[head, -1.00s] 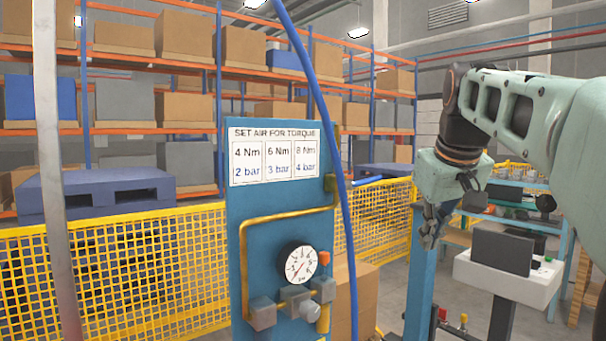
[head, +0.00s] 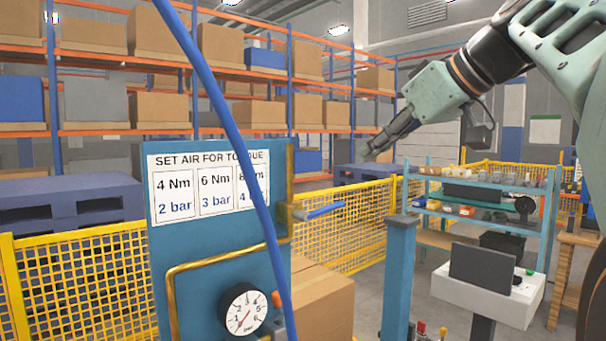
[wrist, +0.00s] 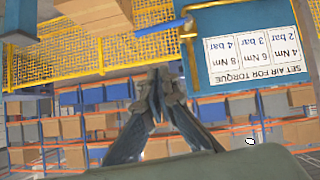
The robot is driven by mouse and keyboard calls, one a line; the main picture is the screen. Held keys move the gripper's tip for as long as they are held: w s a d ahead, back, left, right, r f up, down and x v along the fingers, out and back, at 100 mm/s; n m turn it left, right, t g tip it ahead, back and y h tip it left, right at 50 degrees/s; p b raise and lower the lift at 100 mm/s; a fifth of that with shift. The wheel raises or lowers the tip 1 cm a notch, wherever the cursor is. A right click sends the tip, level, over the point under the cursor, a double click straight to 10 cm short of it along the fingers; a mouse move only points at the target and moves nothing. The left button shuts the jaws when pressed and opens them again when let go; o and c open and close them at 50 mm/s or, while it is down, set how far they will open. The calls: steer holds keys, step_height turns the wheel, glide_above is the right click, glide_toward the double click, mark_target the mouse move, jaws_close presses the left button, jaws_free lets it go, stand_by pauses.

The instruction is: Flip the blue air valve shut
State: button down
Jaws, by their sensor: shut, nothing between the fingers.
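The blue air valve handle (head: 326,210) sticks out roughly level to the right from a brass fitting on the pipe at the board's right edge. It is crosswise to the upright brass pipe (head: 290,185). It also shows at the top of the wrist view (wrist: 163,29), where the picture is upside down. My gripper (head: 370,153) is shut and empty, pointing left and slightly down. In the head view it is above and to the right of the handle, clearly apart from it. Its closed fingers also show in the wrist view (wrist: 158,80).
The blue board (head: 215,245) carries a torque sign (head: 208,184) and a pressure gauge (head: 242,310). A blue hose (head: 225,120) hangs in front of the board. Yellow mesh fencing (head: 350,235) stands behind, with cardboard boxes (head: 322,305) below the valve. A blue post (head: 398,275) stands to the right.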

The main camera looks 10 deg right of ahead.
mark_target(332, 206)
steer(key=s+d+f+x, duration=0.1)
steer(key=f+x, duration=0.1)
steer(key=x, duration=1)
steer(key=shift+f, duration=0.35)
steer(key=shift+a+b, duration=0.1)
steer(key=shift+b, duration=0.2)
steer(key=shift+f+b, duration=0.85)
steer(key=shift+b, duration=0.05)
steer(key=shift+r, duration=0.1)
